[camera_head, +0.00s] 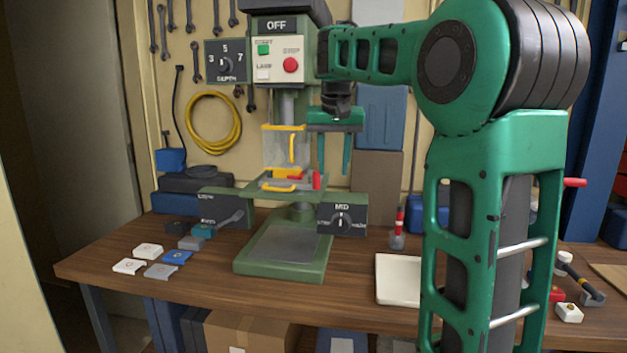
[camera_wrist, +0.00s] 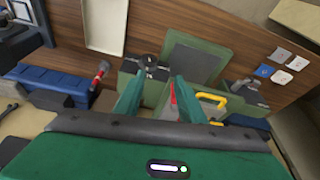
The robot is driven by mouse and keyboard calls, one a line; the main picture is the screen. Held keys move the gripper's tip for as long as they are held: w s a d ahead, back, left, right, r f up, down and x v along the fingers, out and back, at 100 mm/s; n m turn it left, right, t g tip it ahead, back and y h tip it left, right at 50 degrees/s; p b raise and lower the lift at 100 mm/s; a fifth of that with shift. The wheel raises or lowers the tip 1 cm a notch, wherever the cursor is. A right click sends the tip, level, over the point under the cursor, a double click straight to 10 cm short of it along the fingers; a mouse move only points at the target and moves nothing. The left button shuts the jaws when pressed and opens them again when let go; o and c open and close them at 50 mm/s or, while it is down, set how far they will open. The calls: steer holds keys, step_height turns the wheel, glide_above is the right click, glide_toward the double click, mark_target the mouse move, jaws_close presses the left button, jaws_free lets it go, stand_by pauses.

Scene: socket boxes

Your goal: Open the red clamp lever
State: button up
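The red clamp lever (camera_head: 316,180) stands upright at the right side of the clamp on the green drill press's table. A second red part (camera_head: 295,175) lies across the clamp to its left. My gripper (camera_head: 334,174) points down at the right of the clamp, its two green fingers spread apart. In the head view, the left finger's tip is just above and beside the lever; I cannot tell whether they touch. In the wrist view, the lever (camera_wrist: 173,97) shows close to the right finger of my gripper (camera_wrist: 160,76), partly hidden by it.
The yellow-handled clear guard (camera_head: 291,148) hangs left of my gripper; its yellow handle shows in the wrist view (camera_wrist: 212,98). The MID knob box (camera_head: 342,219) is below my fingers.

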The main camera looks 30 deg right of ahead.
glide_toward(316, 172)
steer(key=f, duration=0.1)
steer(key=shift+t, duration=0.3)
steer(key=x, duration=1)
steer(key=shift+w+d+f, duration=0.15)
steer(key=shift+d+f, duration=0.15)
steer(key=shift+d, duration=0.05)
jaws_close()
